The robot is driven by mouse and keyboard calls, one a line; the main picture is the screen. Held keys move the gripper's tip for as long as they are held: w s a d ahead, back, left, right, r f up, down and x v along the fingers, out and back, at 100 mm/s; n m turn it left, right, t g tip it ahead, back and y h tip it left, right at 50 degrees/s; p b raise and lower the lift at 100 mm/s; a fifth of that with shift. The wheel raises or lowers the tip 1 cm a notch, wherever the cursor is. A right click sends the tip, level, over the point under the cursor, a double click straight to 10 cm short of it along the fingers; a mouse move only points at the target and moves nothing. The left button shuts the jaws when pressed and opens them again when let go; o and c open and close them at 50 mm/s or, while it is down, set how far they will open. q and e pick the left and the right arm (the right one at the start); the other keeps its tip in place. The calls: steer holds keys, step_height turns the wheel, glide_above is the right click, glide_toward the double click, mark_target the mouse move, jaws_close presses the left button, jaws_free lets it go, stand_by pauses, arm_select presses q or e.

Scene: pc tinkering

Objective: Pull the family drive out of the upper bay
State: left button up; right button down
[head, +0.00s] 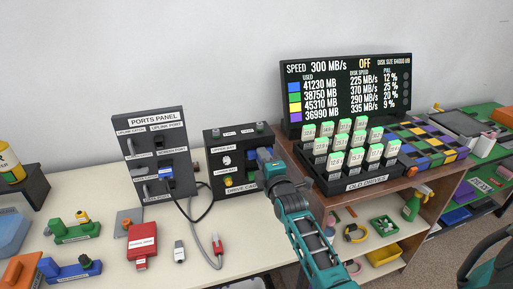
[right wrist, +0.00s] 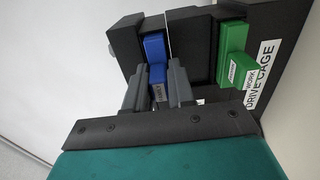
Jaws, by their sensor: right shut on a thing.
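The black drive cage (head: 212,159) stands on the bench, its face labelled; it also fills the top of the right wrist view (right wrist: 188,50). The blue family drive (right wrist: 154,48) sticks out of one bay. It shows as a small blue patch in the head view (head: 264,154). My right gripper (right wrist: 160,85) is shut on its outer end, a finger on each side, and shows beside the cage in the head view (head: 272,168). How deep the drive sits is unclear. A green drive (right wrist: 233,62) labelled WORK sits in the neighbouring bay. My left gripper is not in view.
A grey ports panel (head: 155,135) with cables stands left of the cage. Right of it, close to my right arm, is the old drives rack (head: 367,184). A red drive-like block (head: 142,243) lies on the bench in front. A display (head: 345,90) stands behind.

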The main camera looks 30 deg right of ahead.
steer(key=shift+s+p, duration=0.25)
steer(key=shift+p, duration=0.05)
steer(key=shift+s+a, duration=0.15)
steer(key=shift+s, duration=0.15)
steer(key=p+v, duration=0.1)
steer(key=v, duration=0.9)
steer(key=shift+s, duration=0.15)
stand_by(0.8)
steer(key=shift+a, duration=0.1)
